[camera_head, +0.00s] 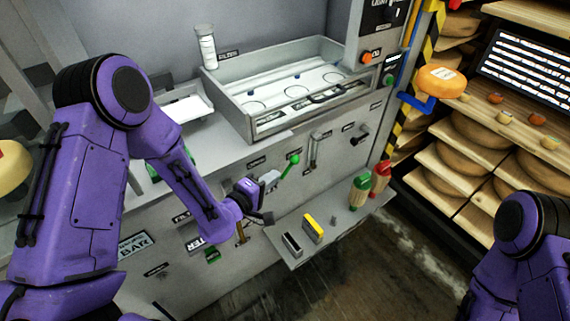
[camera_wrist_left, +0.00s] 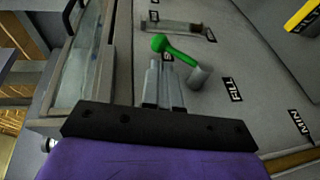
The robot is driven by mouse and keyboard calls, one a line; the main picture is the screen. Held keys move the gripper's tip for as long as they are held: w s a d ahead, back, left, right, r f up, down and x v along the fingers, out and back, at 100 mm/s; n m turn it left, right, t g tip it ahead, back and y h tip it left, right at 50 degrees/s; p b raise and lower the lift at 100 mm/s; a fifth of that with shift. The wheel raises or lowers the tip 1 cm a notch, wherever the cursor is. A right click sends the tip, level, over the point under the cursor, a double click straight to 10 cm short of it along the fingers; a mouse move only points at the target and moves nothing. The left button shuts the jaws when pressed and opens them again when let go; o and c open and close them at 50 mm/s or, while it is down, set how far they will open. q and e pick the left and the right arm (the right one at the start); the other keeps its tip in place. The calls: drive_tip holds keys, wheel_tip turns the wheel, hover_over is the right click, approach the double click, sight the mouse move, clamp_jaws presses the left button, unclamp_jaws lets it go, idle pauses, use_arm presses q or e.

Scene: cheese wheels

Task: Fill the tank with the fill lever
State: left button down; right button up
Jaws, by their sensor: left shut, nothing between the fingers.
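The fill lever (camera_head: 290,164) is a green-knobbed handle on the grey front panel, below the tank (camera_head: 252,125), an open metal basin with round marks inside. My left gripper (camera_head: 270,180) is shut and empty, just left of the lever. In the left wrist view, the lever (camera_wrist_left: 172,48) slants from a grey pivot up to its knob at upper left. The closed fingers (camera_wrist_left: 160,72) point up just below the green handle and left of the pivot; whether they touch it cannot be told. My right gripper is out of view.
A low shelf (camera_head: 340,228) with a yellow block (camera_head: 313,228) and green and red bottles juts out below right. A slim handle (camera_head: 314,150) and a black knob (camera_head: 360,134) are right of the lever. Cheese racks (camera_head: 450,175) stand at right.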

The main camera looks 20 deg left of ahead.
sight(291, 162)
use_arm(q)
drive_tip(key=p+x, duration=0.1)
drive_tip(key=x, duration=0.5)
drive_tip(key=shift+w+d+f, duration=0.1)
drive_tip(key=shift+w, duration=0.2)
drive_tip(key=shift+p, duration=0.35)
